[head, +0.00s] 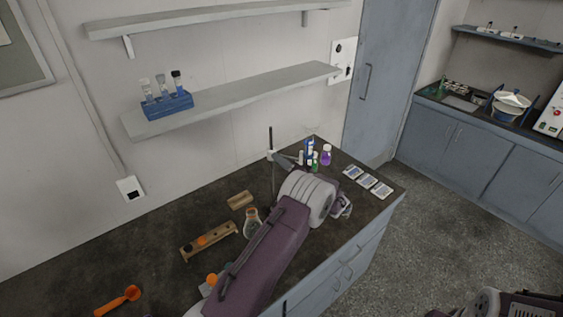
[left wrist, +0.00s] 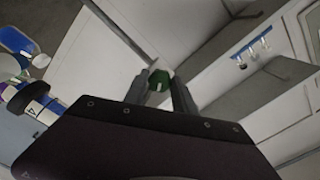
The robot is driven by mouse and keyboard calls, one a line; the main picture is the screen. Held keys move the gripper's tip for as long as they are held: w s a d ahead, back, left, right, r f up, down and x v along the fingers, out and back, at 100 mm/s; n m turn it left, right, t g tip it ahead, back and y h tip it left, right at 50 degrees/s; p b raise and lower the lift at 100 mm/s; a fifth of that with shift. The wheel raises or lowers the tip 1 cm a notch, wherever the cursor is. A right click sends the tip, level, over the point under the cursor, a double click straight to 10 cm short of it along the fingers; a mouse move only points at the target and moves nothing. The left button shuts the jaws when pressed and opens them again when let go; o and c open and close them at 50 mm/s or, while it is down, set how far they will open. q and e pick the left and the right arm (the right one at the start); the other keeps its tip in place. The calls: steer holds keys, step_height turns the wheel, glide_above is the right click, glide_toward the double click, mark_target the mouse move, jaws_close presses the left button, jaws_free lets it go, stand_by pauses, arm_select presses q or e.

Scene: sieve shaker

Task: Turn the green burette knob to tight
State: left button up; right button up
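The knob is hidden there. A stand's dark rod (head: 270,140) rises behind my arm. My right gripper is not in view; only part of my right arm shows at the lower right.
The dark bench (head: 150,265) carries a flask (head: 252,222), a wooden rack (head: 208,241), an orange scoop (head: 118,300) and small bottles (head: 326,155). Several flat packets (head: 367,180) lie at the right end. A shelf with a blue tube rack (head: 167,104) hangs above.

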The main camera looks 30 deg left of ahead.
arm_select(q)
jaws_close()
steer(key=shift+f+m+b, duration=0.15)
steer(key=shift+m+b, duration=3.15)
steer(key=shift+b, duration=0.8)
steer(key=shift+s, duration=0.1)
steer(key=o, duration=0.8)
jaws_free()
